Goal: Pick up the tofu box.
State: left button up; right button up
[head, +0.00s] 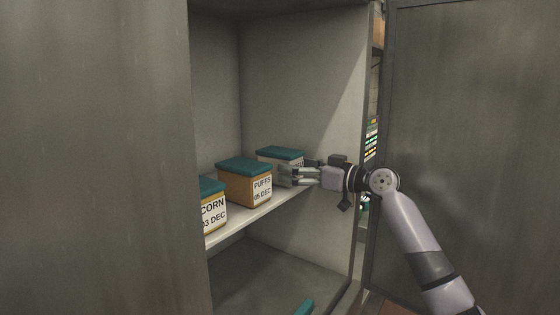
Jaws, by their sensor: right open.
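Three boxes with teal lids stand in a row on a cabinet shelf. The rightmost box (281,154) has a pale body; its label is mostly hidden behind my right gripper, so I cannot read whether it says tofu. The other two boxes read PUFFS (237,186) and CORN (213,210). My right gripper (285,176) is open, reaching in from the right with its fingers at the front of the pale box. I cannot tell whether they touch it. My left gripper is not in view.
The shelf (268,210) is narrow, inside an open grey cabinet. The cabinet's right side wall (320,95) is close to my right gripper. A grey door (470,130) stands at right, a grey panel (95,150) at left. A teal object (304,307) shows low down.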

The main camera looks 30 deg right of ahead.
jog(key=p+x, duration=0.3)
jog(key=x, duration=0.1)
jog(key=shift+a+r, duration=0.3)
jog(key=shift+r, duration=0.1)
jog(key=shift+w+a+f, duration=0.2)
jog(key=shift+w, duration=0.15)
jog(key=shift+d, duration=0.15)
jog(key=shift+c, duration=0.8)
jog(key=c, duration=1.2)
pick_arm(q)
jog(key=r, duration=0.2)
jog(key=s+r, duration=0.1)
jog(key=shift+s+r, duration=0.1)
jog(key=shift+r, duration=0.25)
pick_arm(e)
jog(key=shift+c, duration=0.2)
jog(key=shift+r, duration=0.15)
